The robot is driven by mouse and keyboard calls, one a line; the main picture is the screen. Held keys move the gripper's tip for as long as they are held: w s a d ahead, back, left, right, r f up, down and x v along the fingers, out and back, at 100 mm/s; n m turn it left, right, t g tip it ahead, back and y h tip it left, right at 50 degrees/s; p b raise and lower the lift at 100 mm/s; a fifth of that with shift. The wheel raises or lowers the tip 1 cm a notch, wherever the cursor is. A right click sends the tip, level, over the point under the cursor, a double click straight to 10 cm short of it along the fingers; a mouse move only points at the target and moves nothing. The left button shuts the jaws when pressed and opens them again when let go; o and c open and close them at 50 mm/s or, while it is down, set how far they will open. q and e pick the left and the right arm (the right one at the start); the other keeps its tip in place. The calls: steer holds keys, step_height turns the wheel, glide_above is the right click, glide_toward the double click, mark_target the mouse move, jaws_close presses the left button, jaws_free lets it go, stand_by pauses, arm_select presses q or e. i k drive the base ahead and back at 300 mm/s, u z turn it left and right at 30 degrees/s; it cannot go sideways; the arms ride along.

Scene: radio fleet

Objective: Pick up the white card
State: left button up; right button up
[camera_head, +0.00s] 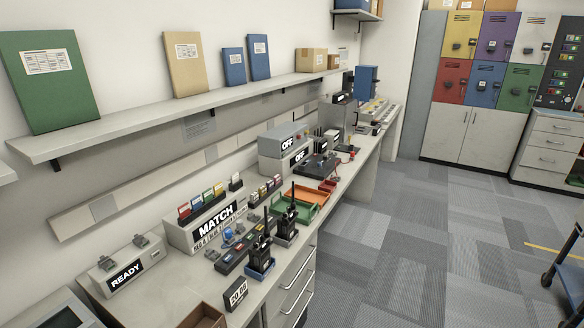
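A row of small coloured cards stands in the top of the grey MATCH box (196,236) on the workbench. The red card (184,211) is at the left end, with green, yellow and blue ones among the others. A small pale piece in a dark holder (236,183) stands just past the right end of this row. It may be the white card, but it is too small to be sure. Neither of my grippers shows in the head view.
Two black radios (262,249) stand near the bench's front edge, by an orange tray (306,192) and a green tray (282,212). A READY box (126,270) sits left. A shelf (130,121) overhangs the bench. The carpet floor (420,240) is largely clear; a cart (566,275) stands right.

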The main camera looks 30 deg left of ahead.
mark_target(235, 178)
steer(key=z, duration=0.7)
steer(key=i, duration=1.5)
steer(key=u, duration=3.7)
